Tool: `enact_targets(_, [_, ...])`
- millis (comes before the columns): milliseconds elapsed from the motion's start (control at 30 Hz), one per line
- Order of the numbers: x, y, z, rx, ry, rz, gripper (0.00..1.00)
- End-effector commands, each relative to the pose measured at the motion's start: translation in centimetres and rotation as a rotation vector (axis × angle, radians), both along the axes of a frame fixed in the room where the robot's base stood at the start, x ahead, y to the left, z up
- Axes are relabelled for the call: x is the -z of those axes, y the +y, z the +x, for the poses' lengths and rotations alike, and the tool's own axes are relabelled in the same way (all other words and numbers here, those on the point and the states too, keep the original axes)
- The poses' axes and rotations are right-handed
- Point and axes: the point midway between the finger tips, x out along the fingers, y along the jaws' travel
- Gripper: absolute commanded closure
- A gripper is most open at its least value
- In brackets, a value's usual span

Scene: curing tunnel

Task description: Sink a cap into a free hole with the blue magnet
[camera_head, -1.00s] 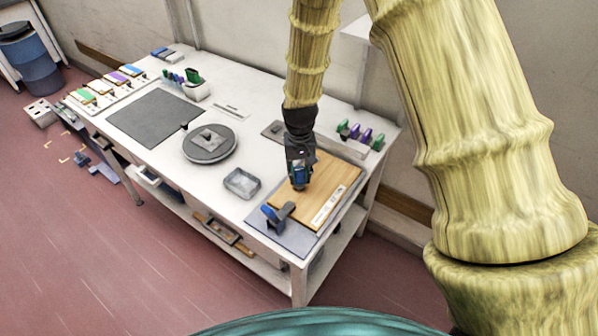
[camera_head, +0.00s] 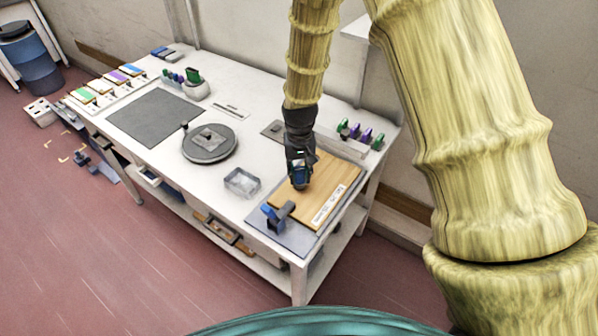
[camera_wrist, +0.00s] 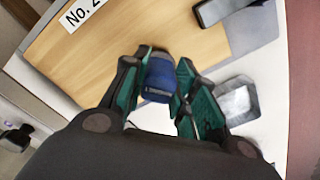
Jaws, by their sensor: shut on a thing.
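In the wrist view my gripper (camera_wrist: 160,95) is shut on a blue block-like piece, the blue magnet (camera_wrist: 158,78), with a dark end toward the board (camera_wrist: 130,40). I cannot tell whether the magnet touches the board. No holes show clearly in the bare part of the board, and no cap can be made out under the magnet. A small clear square dish (camera_head: 242,182) stands left of the board; its contents are too small to tell.
A blue and dark clamp (camera_head: 278,213) sits at the board's near left corner on a grey mat (camera_head: 292,240). A round dark turntable (camera_head: 209,143) and a dark square mat (camera_head: 155,117) lie farther left. A rack of green and purple pieces (camera_head: 346,143) stands behind.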

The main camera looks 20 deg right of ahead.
Motion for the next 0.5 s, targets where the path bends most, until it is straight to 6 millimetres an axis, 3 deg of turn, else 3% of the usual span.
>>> enact_targets(500, [0.41, 0.00, 0.01, 0.000, 0.000, 0.000, 1.00])
